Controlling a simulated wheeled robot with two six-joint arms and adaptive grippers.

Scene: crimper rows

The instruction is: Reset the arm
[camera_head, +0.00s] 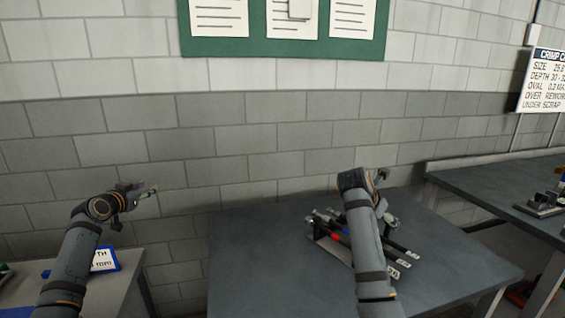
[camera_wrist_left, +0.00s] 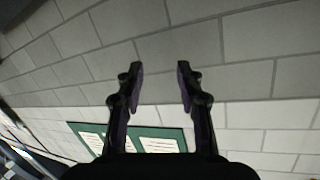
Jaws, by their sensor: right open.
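My left arm reaches up from the lower left in the head view, with its left gripper (camera_head: 146,190) in front of the brick wall, above the left bench. The left wrist view shows that gripper (camera_wrist_left: 160,80) with its two fingers apart and nothing between them. My right arm rises over the middle table, with its right gripper (camera_head: 382,175) near the table's back edge. That gripper is small and partly hidden by its own wrist; it is open, and I see nothing held in it.
Another bench (camera_head: 490,185) is at the right. The middle table's left part is clear.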

